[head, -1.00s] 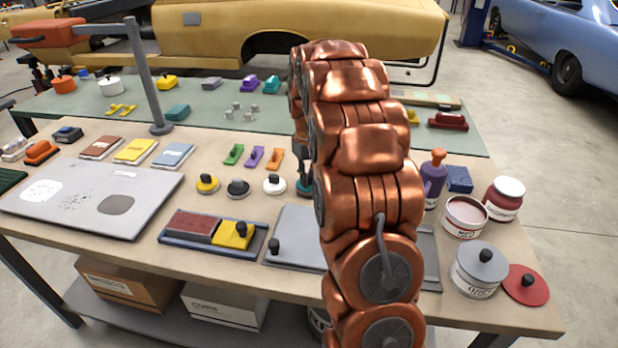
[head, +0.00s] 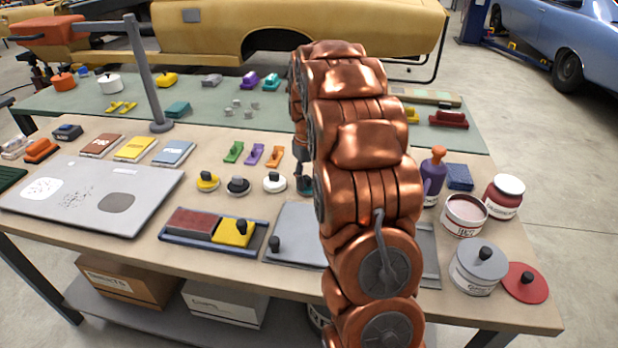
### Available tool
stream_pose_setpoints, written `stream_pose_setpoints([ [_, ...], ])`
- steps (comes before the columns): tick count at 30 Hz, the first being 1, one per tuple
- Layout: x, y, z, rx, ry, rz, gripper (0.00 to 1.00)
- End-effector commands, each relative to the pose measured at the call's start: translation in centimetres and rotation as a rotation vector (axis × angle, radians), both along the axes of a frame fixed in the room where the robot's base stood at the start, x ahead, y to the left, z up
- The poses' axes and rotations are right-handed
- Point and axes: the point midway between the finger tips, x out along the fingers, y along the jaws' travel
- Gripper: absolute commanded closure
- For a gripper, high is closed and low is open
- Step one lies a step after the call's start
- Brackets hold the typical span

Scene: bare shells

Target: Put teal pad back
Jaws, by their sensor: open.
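A round teal pad (head: 305,191) with a dark knob lies on the near wooden bench, at the right end of a row of round pads. My arm hides most of it. A yellow pad (head: 207,182), a dark grey pad (head: 238,187) and a white pad (head: 275,184) stand to its left. My gripper (head: 301,172) hangs down behind my copper arm, and only a sliver of it shows, over or at the teal pad. It is open; the arm hides whether it touches the pad.
A blue tray (head: 166,239) holds a dark red block and a yellow knobbed block. A grey panel (head: 292,242) lies in front of the pads. Cans and a purple bottle (head: 433,177) stand right of my arm. A grey post (head: 146,80) rises at the left.

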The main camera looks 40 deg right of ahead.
Motion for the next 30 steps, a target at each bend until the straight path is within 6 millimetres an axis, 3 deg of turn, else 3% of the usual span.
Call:
stream_pose_setpoints([
  [5, 0.1, 0.0, 1.0, -0.001, -0.004, 0.000, 0.58],
  [21, 0.2, -0.1, 9.4, -0.003, -0.006, 0.000, 0.58],
  [30, 0.0, 0.0, 11.9, 0.000, -0.002, 0.000, 0.58],
])
